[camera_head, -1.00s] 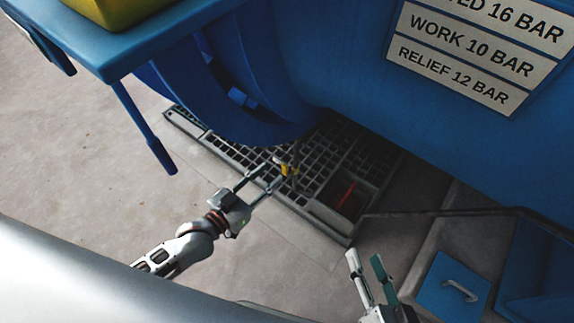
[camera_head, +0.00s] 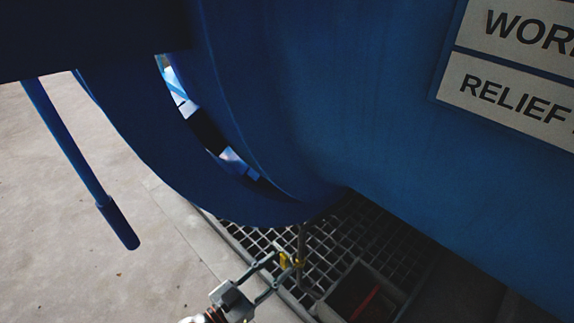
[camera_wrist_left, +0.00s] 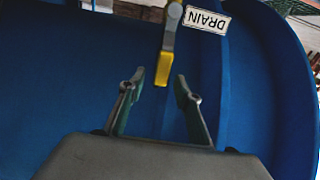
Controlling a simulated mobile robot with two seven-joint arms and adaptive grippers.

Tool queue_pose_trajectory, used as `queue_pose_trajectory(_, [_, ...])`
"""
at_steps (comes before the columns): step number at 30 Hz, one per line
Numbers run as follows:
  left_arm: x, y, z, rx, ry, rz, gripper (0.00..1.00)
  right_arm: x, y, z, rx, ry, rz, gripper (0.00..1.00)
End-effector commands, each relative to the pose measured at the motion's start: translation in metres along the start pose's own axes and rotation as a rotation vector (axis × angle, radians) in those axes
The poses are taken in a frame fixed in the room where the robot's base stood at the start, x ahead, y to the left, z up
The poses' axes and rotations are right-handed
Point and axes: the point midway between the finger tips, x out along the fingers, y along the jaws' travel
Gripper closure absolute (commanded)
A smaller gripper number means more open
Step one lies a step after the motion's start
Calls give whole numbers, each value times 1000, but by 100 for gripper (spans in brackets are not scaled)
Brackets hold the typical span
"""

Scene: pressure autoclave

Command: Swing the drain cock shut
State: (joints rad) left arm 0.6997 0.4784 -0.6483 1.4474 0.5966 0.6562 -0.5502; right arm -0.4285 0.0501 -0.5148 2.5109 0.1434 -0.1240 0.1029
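The drain cock shows in the left wrist view as a lever with a yellow grip (camera_wrist_left: 164,68) hanging down, beside a white DRAIN label (camera_wrist_left: 206,20). In the head view its yellow part (camera_head: 284,262) is small, by a thin pipe (camera_head: 301,240) under the blue vessel. My left gripper (camera_head: 285,271) is open. In the left wrist view its fingertips (camera_wrist_left: 160,84) stand on either side of the grip's lower end, with gaps visible on both sides. Whether the grip lies fully between the fingers in depth is hard to tell. My right gripper is out of view.
The blue vessel (camera_head: 330,110) hangs low above the left gripper. A floor grating (camera_head: 360,235) lies below, with a box-like recess (camera_head: 352,285) holding something red. A blue lever (camera_head: 75,145) hangs at the left. Open floor (camera_head: 60,240) lies left.

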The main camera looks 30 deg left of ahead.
Motion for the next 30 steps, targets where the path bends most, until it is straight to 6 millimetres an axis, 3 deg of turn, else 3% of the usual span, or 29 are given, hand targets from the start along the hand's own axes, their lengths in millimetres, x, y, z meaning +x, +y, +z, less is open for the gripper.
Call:
queue_pose_trajectory(9, [33,1,6,-3,-7,0,67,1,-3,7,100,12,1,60])
queue_pose_trajectory(18, [36,1,5,-2,-7,0,67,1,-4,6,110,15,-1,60])
queue_pose_trajectory(19, [36,1,5,-2,-7,0,69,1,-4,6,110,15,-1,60])
queue_pose_trajectory(23, [36,1,5,-2,-7,0,100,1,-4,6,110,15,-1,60])
queue_pose_trajectory(30, [35,3,4,1,-7,1,100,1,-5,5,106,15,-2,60])
